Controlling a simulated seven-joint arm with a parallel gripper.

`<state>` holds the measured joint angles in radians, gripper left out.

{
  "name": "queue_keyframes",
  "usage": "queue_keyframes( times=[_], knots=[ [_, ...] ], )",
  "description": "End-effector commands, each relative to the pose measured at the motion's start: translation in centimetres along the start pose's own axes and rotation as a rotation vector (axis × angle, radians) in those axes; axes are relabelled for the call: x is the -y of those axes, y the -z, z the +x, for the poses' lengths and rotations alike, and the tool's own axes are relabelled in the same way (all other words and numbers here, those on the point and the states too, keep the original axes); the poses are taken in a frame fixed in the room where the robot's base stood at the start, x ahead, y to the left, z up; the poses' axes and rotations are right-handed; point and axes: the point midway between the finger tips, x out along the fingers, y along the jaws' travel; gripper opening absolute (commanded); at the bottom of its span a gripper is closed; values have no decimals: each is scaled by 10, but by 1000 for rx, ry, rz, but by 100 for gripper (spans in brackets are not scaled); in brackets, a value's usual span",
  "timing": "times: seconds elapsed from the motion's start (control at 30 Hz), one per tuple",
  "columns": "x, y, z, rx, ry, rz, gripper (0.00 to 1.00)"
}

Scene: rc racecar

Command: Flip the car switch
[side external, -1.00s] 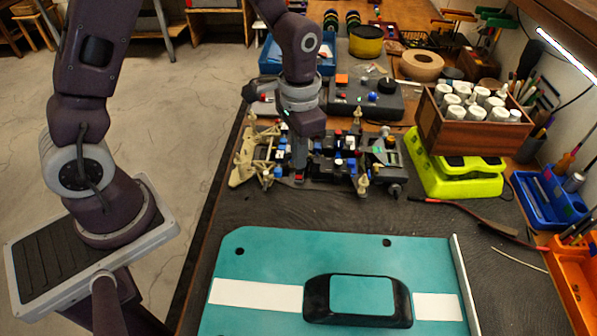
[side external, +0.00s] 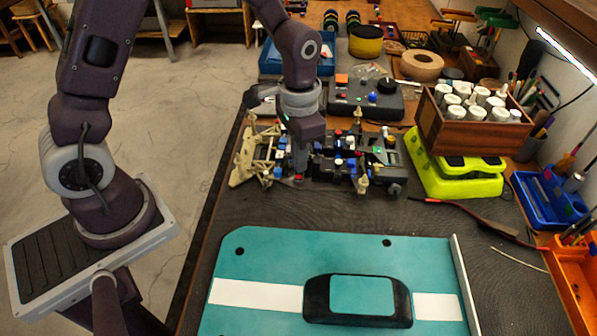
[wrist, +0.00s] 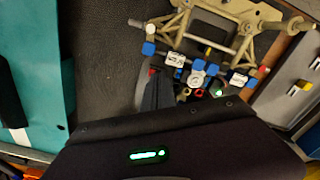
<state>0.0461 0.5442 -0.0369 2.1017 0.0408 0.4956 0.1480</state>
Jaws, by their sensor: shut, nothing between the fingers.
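The car is an open chassis (side external: 345,160) with no shell fitted, lying on the dark bench mat, with blue, white and red parts on it. It also shows in the wrist view, with its beige front frame (wrist: 245,15), blue connectors and a small green light (wrist: 218,92). I cannot tell which small part is the switch. My gripper (side external: 299,178) is shut and empty, pointing down over the front-left part of the chassis. In the wrist view the fingers (wrist: 157,92) are close beside the parts cluster; whether they touch anything is unclear. My gripper's body hides the rest of the chassis there.
A teal panel (side external: 270,255) with a black-framed window lies in front of the car. A yellow-green stand (side external: 455,180) and a wooden box (side external: 455,135) of white bottles stand to the right. A dark control box (side external: 370,100) is behind. Mat between car and panel is clear.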

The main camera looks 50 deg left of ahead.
Motion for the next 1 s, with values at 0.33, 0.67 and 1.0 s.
queue_keyframes(
  times=[0.33,0.67,1.0],
  knots=[
    [0,0,6,2,0,0,0],
    [0,0,-7,-1,0,0,0],
    [0,0,-43,-2,0,0,0]
  ],
)
